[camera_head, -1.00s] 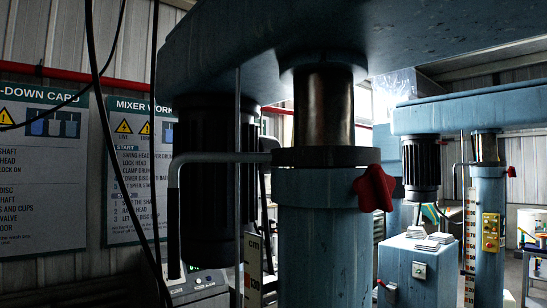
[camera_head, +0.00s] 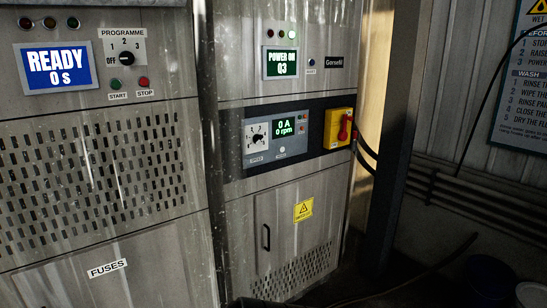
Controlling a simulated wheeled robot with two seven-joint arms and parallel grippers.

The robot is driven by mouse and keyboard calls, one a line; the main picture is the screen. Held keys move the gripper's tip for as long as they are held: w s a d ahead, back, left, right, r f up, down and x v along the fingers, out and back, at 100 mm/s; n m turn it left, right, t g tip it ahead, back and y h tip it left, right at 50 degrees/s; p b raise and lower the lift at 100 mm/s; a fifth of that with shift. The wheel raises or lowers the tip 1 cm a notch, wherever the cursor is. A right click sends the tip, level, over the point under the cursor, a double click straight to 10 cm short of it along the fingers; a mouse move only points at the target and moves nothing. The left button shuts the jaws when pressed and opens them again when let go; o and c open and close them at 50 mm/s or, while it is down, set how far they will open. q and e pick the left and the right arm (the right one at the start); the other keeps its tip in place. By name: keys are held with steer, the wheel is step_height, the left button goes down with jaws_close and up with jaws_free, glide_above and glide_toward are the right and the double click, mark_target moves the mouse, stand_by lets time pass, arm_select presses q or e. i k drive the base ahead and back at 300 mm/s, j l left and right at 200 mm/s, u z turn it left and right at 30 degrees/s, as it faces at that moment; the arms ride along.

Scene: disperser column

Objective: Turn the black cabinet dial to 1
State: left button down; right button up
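A round black dial (camera_head: 126,58) sits on a white plate marked PROGRAMME on the left grey cabinet (camera_head: 100,222). OFF is at the dial's left, with 1, 2 and 3 around its top. The picture is too small to tell where its pointer stands. A blue screen (camera_head: 56,67) beside it reads READY 0 s. Another black dial (camera_head: 257,138) sits on a scale plate on the right cabinet (camera_head: 283,205).
Below the programme dial are a green start button (camera_head: 116,84) and a red stop button (camera_head: 144,82). A red switch on a yellow plate (camera_head: 333,129) is on the right cabinet. A dark post (camera_head: 392,150) stands right of it. Buckets (camera_head: 485,277) and a cable are on the floor.

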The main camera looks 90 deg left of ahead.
mark_target(125, 57)
steer(key=u, duration=4)
